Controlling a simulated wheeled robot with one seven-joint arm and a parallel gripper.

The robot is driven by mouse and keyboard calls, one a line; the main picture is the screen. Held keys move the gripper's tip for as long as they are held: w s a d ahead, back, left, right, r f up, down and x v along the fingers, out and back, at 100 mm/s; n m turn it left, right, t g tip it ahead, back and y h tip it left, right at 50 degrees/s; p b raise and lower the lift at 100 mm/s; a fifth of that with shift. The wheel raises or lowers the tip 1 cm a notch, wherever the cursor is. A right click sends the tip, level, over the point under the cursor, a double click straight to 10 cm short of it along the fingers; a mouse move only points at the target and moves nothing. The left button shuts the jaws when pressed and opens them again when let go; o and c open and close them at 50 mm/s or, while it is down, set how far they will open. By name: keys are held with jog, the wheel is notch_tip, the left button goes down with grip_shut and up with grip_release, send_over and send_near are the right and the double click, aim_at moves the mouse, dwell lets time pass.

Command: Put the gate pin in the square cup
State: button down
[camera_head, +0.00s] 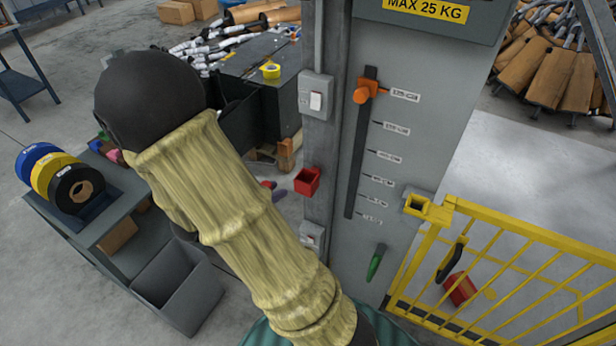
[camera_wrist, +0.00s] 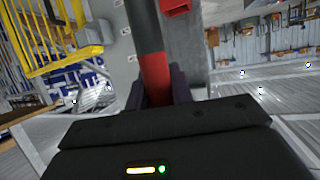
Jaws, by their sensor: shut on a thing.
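In the wrist view my gripper (camera_wrist: 159,86) is shut on the gate pin (camera_wrist: 151,45), a rod with a dark upper part and a red lower part. The rod's far end runs out of the top of that view. A red square cup (camera_head: 307,181) is fixed to the grey post in the head view, open at the top. Part of a red cup also shows in the wrist view (camera_wrist: 177,8), just right of the rod and apart from it in the picture. My arm hides most of my gripper in the head view; a small red and purple bit shows beside the arm.
A yellow gate (camera_head: 510,235) with a yellow bracket (camera_head: 428,209) is at the right. A grey panel (camera_head: 420,110) carries an orange slider (camera_head: 364,92) and a green handle (camera_head: 376,262). A bench with tape rolls (camera_head: 62,178) and a grey bin (camera_head: 178,285) is at the left.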

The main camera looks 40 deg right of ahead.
jog(key=w+d+f+p, duration=0.1)
jog(key=w+d, duration=0.1)
jog(key=d, duration=0.3)
jog(key=w+d+f+p, duration=0.1)
jog(key=w+d+p, duration=0.1)
jog(key=d, duration=0.4)
jog(key=w+d+f+p, duration=0.1)
jog(key=w+d, duration=0.2)
jog(key=d, duration=0.3)
jog(key=shift+w+d+f+p, duration=0.1)
jog(key=shift+d+f+p, duration=0.1)
jog(key=shift+p, duration=0.1)
jog(key=shift+f, duration=0.1)
notch_tip(320, 180, down, 3)
jog(key=shift+d+r+p, duration=0.1)
jog(key=shift+p, duration=0.75)
jog(key=shift+f, duration=0.3)
